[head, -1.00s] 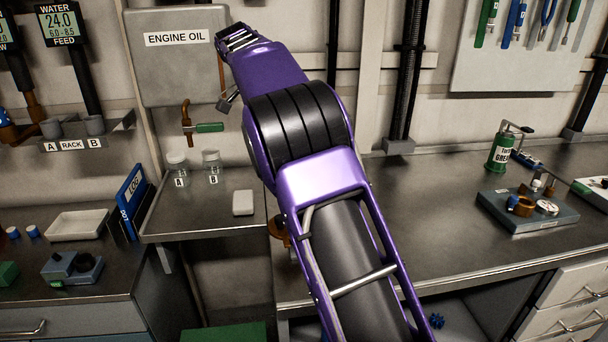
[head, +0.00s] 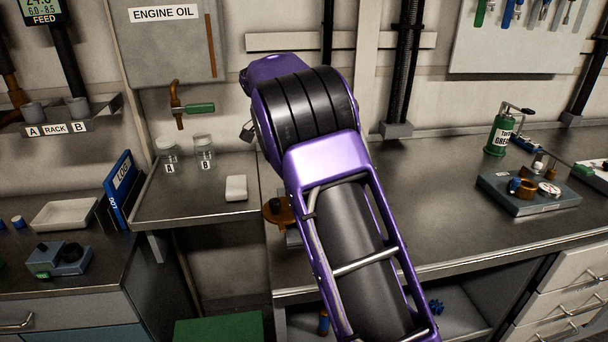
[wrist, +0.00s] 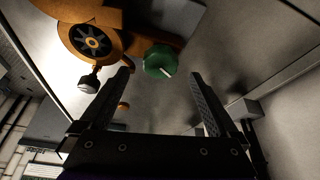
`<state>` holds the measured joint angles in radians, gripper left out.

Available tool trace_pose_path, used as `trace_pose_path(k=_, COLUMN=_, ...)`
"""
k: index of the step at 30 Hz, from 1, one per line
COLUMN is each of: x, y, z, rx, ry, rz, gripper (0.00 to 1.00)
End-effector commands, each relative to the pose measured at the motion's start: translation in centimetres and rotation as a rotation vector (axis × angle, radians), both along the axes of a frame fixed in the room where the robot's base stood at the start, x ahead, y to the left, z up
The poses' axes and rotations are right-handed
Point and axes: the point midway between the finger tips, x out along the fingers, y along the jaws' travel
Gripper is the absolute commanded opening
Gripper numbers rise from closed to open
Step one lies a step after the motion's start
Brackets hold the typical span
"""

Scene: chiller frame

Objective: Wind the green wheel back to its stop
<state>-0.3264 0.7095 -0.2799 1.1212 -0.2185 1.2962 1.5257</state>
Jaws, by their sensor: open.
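The green wheel (wrist: 158,60) shows in the wrist view as a rounded green knob with a short pale bar at its lower right edge. It sits beside an orange housing (wrist: 95,12). My gripper (wrist: 159,78) is open and empty, and the wheel appears between and just beyond its fingertips. I cannot tell the exact gap in depth. In the head view my purple arm hides the gripper and the green wheel. Part of an orange-brown round piece (head: 277,211) shows at the arm's left edge on the bench.
In the wrist view, an orange ring with a dark hub (wrist: 90,40) and a dark-ended knob (wrist: 88,84) lie left of the wheel. In the head view, a white block (head: 236,187) and jars (head: 204,150) stand left of the arm.

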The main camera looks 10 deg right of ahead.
Motion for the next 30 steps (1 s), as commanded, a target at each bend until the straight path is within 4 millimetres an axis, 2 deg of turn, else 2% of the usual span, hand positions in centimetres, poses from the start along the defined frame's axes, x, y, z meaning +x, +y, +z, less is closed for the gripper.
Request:
trace_pose_path(k=1, x=0.0, y=-0.4, z=-1.0, rx=0.0, ry=0.002, rz=-0.001, gripper=0.96)
trace_pose_path(k=6, x=0.2, y=-1.1, z=-2.7, rx=0.0, ry=0.001, rz=-0.002, gripper=0.96)
trace_pose_path(k=18, x=0.3, y=-1.3, z=-3.3, rx=0.0, ry=0.0, rz=0.0, gripper=0.96)
trace_pose_path(k=30, x=0.3, y=-1.3, z=-3.3, rx=0.001, ry=0.0, rz=0.0, gripper=0.24)
